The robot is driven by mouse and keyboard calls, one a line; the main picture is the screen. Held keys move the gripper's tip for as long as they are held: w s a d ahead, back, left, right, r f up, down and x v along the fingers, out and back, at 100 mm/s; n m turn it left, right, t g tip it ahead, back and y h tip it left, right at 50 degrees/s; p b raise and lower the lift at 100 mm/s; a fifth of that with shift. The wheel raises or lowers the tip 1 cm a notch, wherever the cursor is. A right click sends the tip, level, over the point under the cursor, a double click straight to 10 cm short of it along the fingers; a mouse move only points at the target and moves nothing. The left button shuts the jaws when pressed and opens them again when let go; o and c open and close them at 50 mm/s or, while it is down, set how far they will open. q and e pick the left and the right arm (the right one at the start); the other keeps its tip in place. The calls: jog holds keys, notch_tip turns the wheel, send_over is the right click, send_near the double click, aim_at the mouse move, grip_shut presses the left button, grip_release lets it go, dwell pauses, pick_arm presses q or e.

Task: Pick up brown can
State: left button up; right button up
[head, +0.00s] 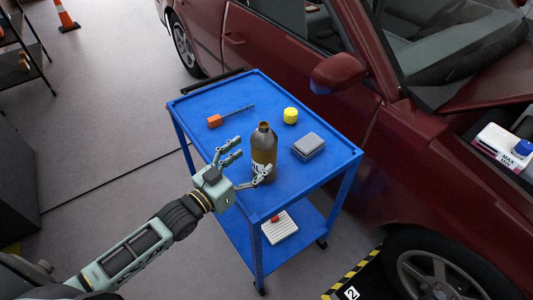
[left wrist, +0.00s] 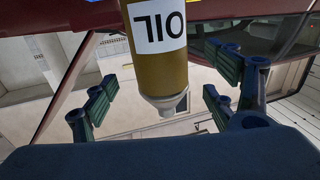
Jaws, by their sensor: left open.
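The brown can (head: 264,150) is an upright oil bottle with a narrow neck and a pale label. It stands on the blue cart top. My left gripper (head: 250,160) is open at its left side, with one finger reaching in front of the can's lower part and the others behind to the left. In the left wrist view the can (left wrist: 158,65) appears upside down with its "OIL" label, between the open fingers (left wrist: 160,80). I cannot tell whether any finger touches it. My right gripper is not in view.
The blue cart (head: 180,115) also carries an orange-handled screwdriver (head: 215,120), a yellow cylinder (head: 290,115) and a grey box (head: 308,146). A dark red car (head: 410,150) stands close behind and to the right. A white box (head: 279,228) lies on the lower shelf.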

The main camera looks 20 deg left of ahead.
aim_at(263, 149)
pick_arm(q)
jog(key=shift+p+x, duration=0.3)
jog(key=shift+x, duration=0.5)
jog(key=x, duration=0.3)
jog(key=shift+w+p, duration=0.3)
jog(key=shift+p, duration=0.1)
jog(key=shift+w+d+f, duration=0.1)
jog(key=shift+w+d, duration=0.05)
jog(key=shift+w, duration=0.05)
jog(key=c, duration=1.7)
jog(key=shift+c, duration=0.4)
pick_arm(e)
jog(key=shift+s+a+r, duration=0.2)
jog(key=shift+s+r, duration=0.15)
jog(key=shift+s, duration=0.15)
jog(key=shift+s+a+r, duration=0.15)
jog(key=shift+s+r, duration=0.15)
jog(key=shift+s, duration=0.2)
pick_arm(q)
jog(key=shift+w, duration=0.1)
